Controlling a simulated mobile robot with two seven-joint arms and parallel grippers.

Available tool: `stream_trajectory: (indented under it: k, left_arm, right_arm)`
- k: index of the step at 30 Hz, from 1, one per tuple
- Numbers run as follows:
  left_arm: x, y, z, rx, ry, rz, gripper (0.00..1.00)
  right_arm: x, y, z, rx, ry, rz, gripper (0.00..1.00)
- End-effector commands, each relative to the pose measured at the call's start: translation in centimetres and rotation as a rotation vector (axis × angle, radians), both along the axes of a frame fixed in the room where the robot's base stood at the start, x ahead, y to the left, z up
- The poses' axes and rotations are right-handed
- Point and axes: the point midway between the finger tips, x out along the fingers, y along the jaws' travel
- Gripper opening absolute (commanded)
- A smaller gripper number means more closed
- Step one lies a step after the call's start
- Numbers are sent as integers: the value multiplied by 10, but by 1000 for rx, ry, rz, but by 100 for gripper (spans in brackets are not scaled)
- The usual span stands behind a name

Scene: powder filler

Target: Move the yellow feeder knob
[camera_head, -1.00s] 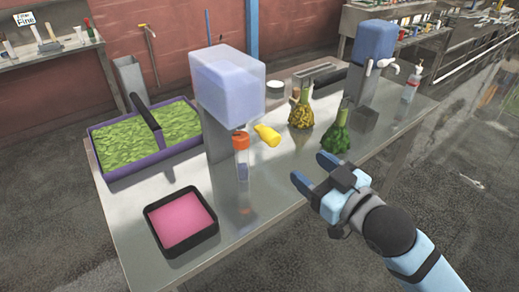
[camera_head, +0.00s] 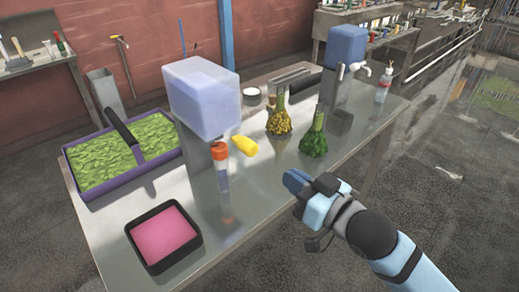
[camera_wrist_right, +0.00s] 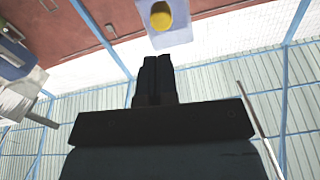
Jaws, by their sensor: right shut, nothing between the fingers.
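The yellow feeder knob (camera_head: 245,146) sticks out from the front of the powder feeder, below its translucent bluish-white hopper (camera_head: 203,97). In the right wrist view a round yellow part (camera_wrist_right: 161,15), apparently the knob, shows on a pale block beyond the fingertips. An orange-capped clear vial (camera_head: 221,170) stands under the hopper, beside the knob. My right gripper (camera_head: 290,180) is shut and empty, at the table's front edge, to the right of and below the knob and apart from it. Its closed fingers also show in the right wrist view (camera_wrist_right: 157,72). My left gripper is not in view.
A black tray of pink material (camera_head: 164,237) sits at the front left, with a purple bin of green material (camera_head: 124,155) behind it. A blue-topped dispenser (camera_head: 346,48) stands farther back.

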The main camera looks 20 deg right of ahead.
Motion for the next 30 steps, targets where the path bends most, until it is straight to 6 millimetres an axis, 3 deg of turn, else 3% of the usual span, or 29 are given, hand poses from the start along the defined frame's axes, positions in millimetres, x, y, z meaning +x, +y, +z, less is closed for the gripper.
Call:
stream_trajectory:
  k: [3, 9, 15, 23, 30]
  left_arm:
    - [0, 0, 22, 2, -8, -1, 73]
    - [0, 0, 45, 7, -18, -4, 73]
    - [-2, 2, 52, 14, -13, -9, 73]
    - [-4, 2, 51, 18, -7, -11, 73]
    - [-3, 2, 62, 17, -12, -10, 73]
  right_arm:
    - [-10, -5, 5, 310, 125, 1, 0]
    - [-29, -14, 6, 877, 342, 1, 0]
    - [-42, -20, 4, 1246, 480, 1, 0]
    - [-38, -19, 3, 1360, 520, 3, 0]
    - [-3, -6, 5, 1356, 517, 4, 0]
